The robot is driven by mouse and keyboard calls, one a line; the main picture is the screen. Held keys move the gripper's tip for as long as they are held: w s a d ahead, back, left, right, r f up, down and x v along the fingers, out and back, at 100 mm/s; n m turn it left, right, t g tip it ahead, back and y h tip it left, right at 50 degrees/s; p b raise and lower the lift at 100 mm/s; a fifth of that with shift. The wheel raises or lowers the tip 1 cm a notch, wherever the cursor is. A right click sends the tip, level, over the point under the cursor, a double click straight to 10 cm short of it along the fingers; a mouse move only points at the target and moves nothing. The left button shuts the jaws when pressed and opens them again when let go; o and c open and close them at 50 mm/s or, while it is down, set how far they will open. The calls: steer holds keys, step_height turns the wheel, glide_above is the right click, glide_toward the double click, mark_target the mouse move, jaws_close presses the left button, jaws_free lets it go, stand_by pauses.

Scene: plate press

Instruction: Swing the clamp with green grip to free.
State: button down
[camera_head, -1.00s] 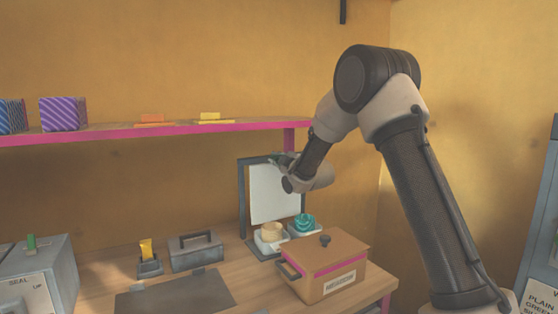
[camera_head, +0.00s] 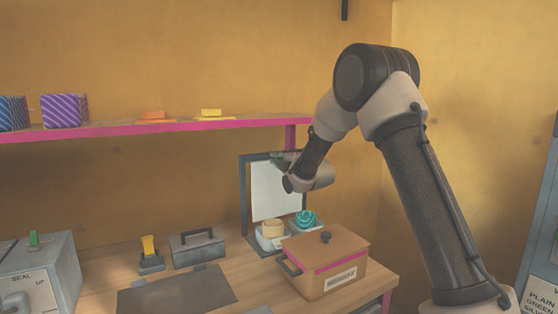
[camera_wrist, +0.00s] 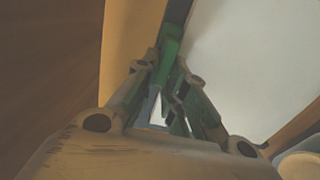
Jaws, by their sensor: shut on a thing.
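A dark upright frame (camera_head: 244,200) with a white plate (camera_head: 270,195) stands at the back of the bench. The green grip of the clamp (camera_head: 276,157) is at the frame's top edge, partly hidden by my gripper (camera_head: 284,166). In the wrist view the green grip (camera_wrist: 171,50) runs up between the fingertips of my gripper (camera_wrist: 165,66), beside the white plate (camera_wrist: 240,60). My gripper is shut on the green grip. The clamp's pivot and its exact angle are hidden.
A brown box with a knob (camera_head: 335,262) stands in front of the frame, by a cream round item (camera_head: 272,229) and a teal one (camera_head: 306,217). A pink-edged shelf (camera_head: 150,132) hangs close above. A grey SEAL box (camera_head: 65,270) stands at left.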

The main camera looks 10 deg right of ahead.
steer(key=shift+f, duration=0.15)
steer(key=c, duration=1.5)
jaws_free()
steer(key=v, duration=1.2)
steer(key=s+d+r+m+g+h, duration=0.1)
steer(key=s+d+m+g+h, duration=0.15)
steer(key=s+d+m, duration=0.5)
steer(key=s+d+r+m+g+h, duration=0.1)
steer(key=s+d+m+g+h, duration=0.2)
steer(key=s, duration=0.7)
steer(key=s+f+m+g, duration=0.1)
steer(key=s+m+g, duration=0.1)
steer(key=s, duration=0.7)
steer(key=s+d+f+m+g, duration=0.1)
steer(key=s+f+m+g, duration=0.1)
steer(key=s+m, duration=0.3)
steer(key=s+d+f+m+g, duration=0.1)
steer(key=s+m+g, duration=0.2)
steer(key=s, duration=1)
steer(key=shift+s+d+f+m+g, duration=0.1)
steer(key=shift+d+f+m+g, duration=0.25)
steer(key=shift+m, duration=0.3)
